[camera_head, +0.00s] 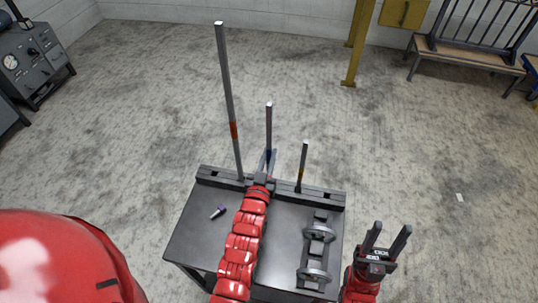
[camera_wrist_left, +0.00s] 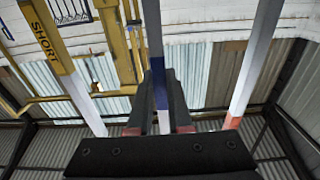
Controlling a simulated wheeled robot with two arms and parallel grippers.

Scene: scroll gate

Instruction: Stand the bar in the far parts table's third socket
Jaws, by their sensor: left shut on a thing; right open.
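The parts table (camera_head: 190,235) is dark, with a grey socket rail (camera_head: 328,197) along its far edge. A tall grey bar with an orange band (camera_head: 227,85) stands upright at the rail's left part; it also shows in the left wrist view (camera_wrist_left: 252,65). A short bar with a yellow band (camera_head: 304,160) stands to the right; its "SHORT" label shows in the left wrist view (camera_wrist_left: 50,38). Between them my left gripper (camera_head: 267,160) is shut on the middle bar with a blue band (camera_head: 269,120). That bar is upright; its foot is hidden. My right gripper (camera_head: 388,238) is open and empty.
A yellow post (camera_head: 358,45) and a bench (camera_head: 465,58) stand at the back right. A gauge cabinet (camera_head: 32,65) stands at far left. The floor beyond the table is clear.

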